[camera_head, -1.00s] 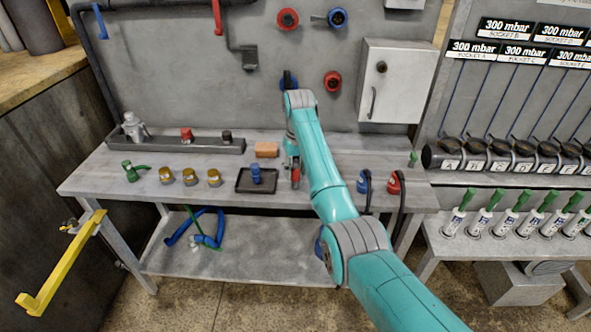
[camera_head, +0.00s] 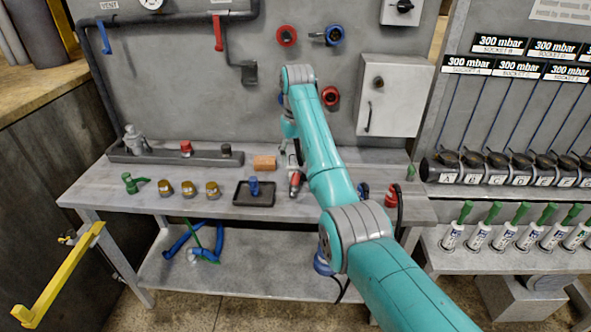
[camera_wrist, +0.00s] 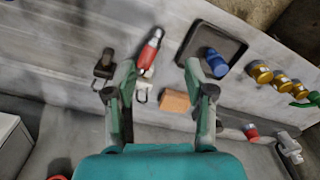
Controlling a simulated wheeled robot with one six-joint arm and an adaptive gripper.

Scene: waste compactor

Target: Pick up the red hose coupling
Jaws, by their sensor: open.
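The red hose coupling (camera_head: 295,180), a red cylinder with a metal end, lies on the grey workbench just right of the dark tray. It also shows in the wrist view (camera_wrist: 151,50), lying at a slant beyond my fingertips. My gripper (camera_wrist: 154,82) is open and empty, its two fingers spread either side of the coupling's line in the picture. In the head view my gripper (camera_head: 293,152) is above the bench, partly hidden by my arm. The coupling appears apart from both fingers.
The dark tray (camera_head: 240,203) holds a blue fitting (camera_head: 254,187). An orange block (camera_head: 264,163) lies behind the tray. A dark fitting (camera_wrist: 104,64) lies near the left finger in the wrist view. Brass fittings (camera_head: 189,189) and a green valve (camera_head: 131,183) stand further left.

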